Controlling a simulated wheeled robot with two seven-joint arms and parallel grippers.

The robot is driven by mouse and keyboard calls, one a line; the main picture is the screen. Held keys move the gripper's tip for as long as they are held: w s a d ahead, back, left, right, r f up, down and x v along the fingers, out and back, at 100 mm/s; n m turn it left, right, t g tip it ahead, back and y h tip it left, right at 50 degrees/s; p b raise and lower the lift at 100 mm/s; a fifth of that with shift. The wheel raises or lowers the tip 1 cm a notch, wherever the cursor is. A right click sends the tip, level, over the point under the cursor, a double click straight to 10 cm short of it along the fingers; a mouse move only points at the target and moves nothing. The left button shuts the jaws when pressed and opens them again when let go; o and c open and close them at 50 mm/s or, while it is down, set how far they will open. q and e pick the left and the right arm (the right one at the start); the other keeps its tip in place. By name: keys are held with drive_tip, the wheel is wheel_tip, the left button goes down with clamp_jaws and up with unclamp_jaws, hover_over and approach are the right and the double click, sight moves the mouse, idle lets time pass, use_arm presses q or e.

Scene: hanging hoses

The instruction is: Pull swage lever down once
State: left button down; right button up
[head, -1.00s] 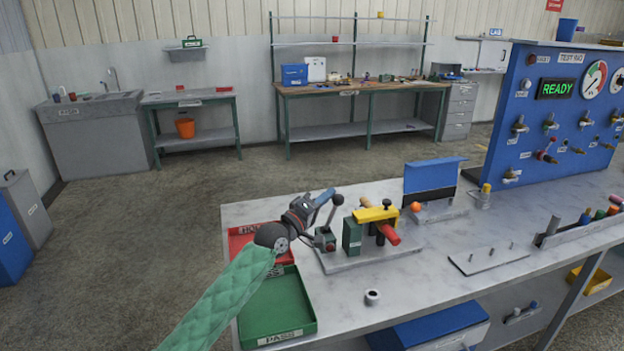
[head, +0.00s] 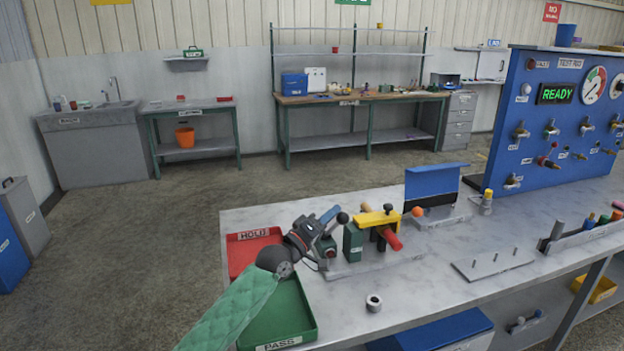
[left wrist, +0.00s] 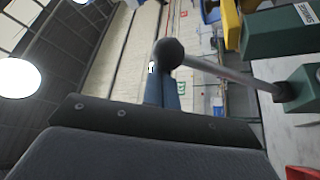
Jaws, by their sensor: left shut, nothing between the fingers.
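The swage lever is a metal rod with a black ball knob (head: 343,217), rising from a small green base (head: 328,248) on the swage fixture. In the left wrist view the knob (left wrist: 169,53) lies over the tips of my blue fingers, and its rod slants right to the green base (left wrist: 298,88). My left gripper (head: 333,213) is shut and empty, with its fingertips right beside the knob. I cannot tell whether they touch it. A green block with a yellow clamp (head: 376,217) and a red-ended piece (head: 393,241) stands right of the lever. My right gripper is not in view.
A red HOLD tray (head: 243,258) and a green PASS tray (head: 278,318) lie near my left arm. A metal ring (head: 374,303) sits on the bench (head: 420,285). A blue test rig (head: 500,115) stands at the right. The bench's front middle is mostly clear.

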use_arm(q)
drive_tip(key=shift+s+f, duration=0.15)
drive_tip(key=shift+s, duration=0.05)
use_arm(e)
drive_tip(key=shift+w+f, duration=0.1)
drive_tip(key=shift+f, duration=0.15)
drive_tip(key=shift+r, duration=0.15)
